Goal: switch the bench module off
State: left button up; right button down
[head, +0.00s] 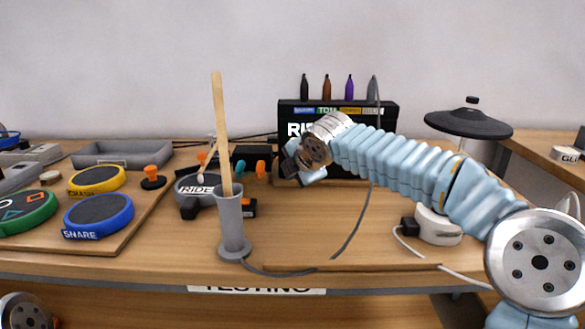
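A black box (352,110) stands at the back of the bench, its front carrying coloured labels, one reading TOM, and large white letters starting RI. It looks like the bench module, but I cannot make out a switch or its on/off state. My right arm crosses in front of it and hides much of its lower front. My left gripper is out of view.
Blue SNARE (98,215), yellow CRASH (96,180) and green (27,212) pads lie left. A black cymbal-like disc (468,124) stands right.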

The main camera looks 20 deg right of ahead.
jog(key=shift+w+d+p, duration=0.1)
jog(key=shift+w+p, duration=0.25)
jog(key=shift+p, duration=0.05)
dwell(0.4)
jog(key=shift+s, duration=0.1)
jog(key=shift+s+a+b, duration=0.2)
jog(key=shift+s+b, duration=0.25)
jog(key=shift+s, duration=0.25)
jog(key=shift+s, duration=0.1)
jog(key=shift+s+a+f+b, duration=0.1)
jog(key=shift+s+b, duration=0.2)
jog(key=s+b, duration=0.1)
jog(key=s+a, duration=0.1)
jog(key=s, duration=0.1)
jog(key=shift+s+b, duration=0.3)
jog(key=shift+b, duration=0.1)
jog(key=shift+s+a, duration=0.25)
jog(key=shift+s, duration=0.45)
dwell(0.3)
